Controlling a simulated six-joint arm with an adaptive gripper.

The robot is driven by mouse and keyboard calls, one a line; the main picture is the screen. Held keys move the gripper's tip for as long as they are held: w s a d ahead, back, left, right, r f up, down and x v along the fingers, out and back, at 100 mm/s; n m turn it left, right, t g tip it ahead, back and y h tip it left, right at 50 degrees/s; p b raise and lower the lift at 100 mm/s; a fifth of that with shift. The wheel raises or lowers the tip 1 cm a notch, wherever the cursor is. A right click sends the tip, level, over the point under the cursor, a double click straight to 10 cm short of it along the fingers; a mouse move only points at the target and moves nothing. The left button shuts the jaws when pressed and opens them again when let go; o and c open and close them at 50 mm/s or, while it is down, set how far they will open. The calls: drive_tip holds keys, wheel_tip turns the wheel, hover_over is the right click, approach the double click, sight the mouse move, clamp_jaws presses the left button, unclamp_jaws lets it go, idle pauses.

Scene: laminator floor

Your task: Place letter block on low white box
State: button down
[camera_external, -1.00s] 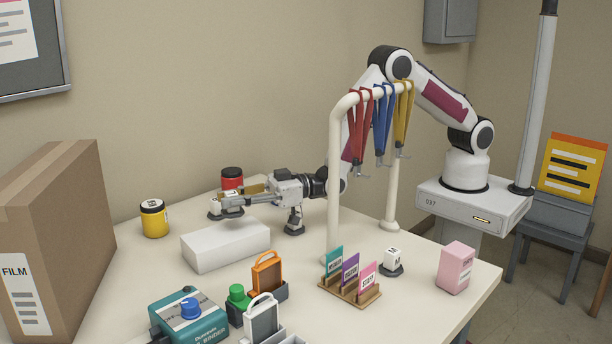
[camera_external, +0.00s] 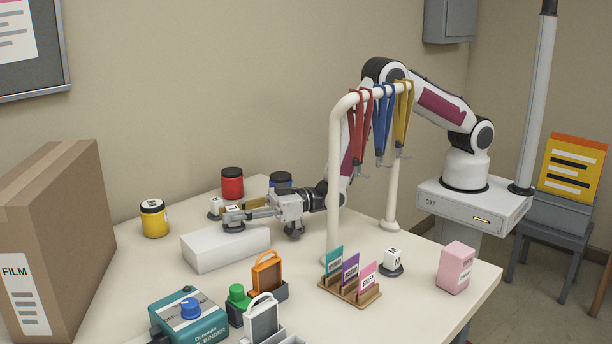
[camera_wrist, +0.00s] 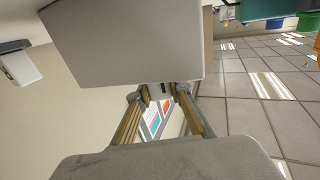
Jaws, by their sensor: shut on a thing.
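The low white box (camera_external: 226,250) lies on the table at centre left in the external view. My gripper (camera_external: 238,214) reaches in from the right, level, just above the box's rear top edge. It is shut on a small block with a dark base (camera_external: 234,227), mostly hidden by the fingers; its letter is not readable. I cannot tell whether that base touches the box. In the wrist view my gripper's fingers (camera_wrist: 163,92) close on a small pale piece. A large pale face (camera_wrist: 125,40) above them may be the box.
Another small white block (camera_external: 215,206) stands behind the box; one with a dark letter (camera_external: 393,257) stands farther right. Yellow (camera_external: 154,220), red (camera_external: 232,183) and blue (camera_external: 281,179) jars stand around. A cream rail (camera_external: 334,180) with hanging straps stands in front of my arm.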

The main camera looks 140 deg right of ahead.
drive_tip(key=shift+s+f, duration=0.1)
drive_tip(key=shift+f, duration=0.45)
drive_tip(key=c, duration=1.8)
unclamp_jaws()
drive_tip(key=shift+s+a+f, duration=0.1)
drive_tip(key=shift+f, duration=0.05)
drive_tip(key=shift+c, duration=0.2)
drive_tip(key=shift+r, duration=0.45)
drive_tip(key=shift+r+v, duration=0.2)
drive_tip(key=shift+v, duration=1.1)
drive_tip(key=shift+r+v, duration=0.2)
drive_tip(key=shift+v, duration=1.1)
